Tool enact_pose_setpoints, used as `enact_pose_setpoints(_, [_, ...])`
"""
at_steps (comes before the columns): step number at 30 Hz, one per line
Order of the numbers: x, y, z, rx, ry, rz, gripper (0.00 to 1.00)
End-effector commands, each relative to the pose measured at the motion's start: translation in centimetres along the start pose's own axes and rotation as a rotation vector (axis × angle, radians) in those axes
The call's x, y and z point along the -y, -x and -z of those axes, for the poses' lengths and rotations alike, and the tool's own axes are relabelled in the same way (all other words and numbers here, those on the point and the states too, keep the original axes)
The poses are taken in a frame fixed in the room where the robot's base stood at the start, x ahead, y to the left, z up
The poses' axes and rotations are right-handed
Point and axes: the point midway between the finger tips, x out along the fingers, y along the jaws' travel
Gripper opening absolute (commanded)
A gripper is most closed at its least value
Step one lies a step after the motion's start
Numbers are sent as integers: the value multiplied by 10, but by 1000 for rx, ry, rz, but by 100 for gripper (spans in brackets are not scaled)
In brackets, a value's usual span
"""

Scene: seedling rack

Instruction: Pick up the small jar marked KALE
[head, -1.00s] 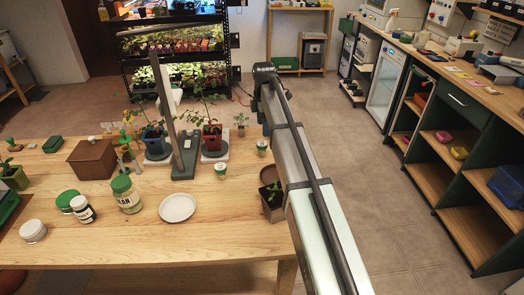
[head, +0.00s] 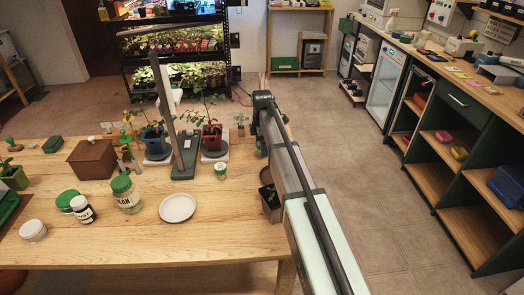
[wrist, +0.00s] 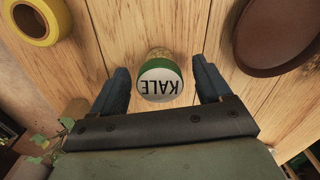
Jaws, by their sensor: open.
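The small jar marked KALE (wrist: 160,84) shows in the wrist view, its white lid with a green rim facing the camera. It stands on the wooden table between the two blue-grey fingers of my gripper (wrist: 160,70). The fingers are open, with a visible gap on each side of the jar.
In the wrist view, a yellow ring (wrist: 39,37) lies at upper left and a brown round dish (wrist: 277,70) at upper right. In the head view, a dark pot with a seedling (head: 270,208) stands close beside my arm, and a white plate (head: 177,207) lies further left.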

Motion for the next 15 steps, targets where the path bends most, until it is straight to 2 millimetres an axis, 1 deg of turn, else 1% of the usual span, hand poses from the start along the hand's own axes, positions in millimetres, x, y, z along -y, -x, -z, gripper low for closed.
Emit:
enact_pose_setpoints(2, [0, -4, 0, 0, 0, -1, 78])
enact_pose_setpoints(8, [0, -4, 0, 0, 0, -1, 77])
enact_pose_setpoints(15, [0, -4, 0, 0, 0, -1, 54])
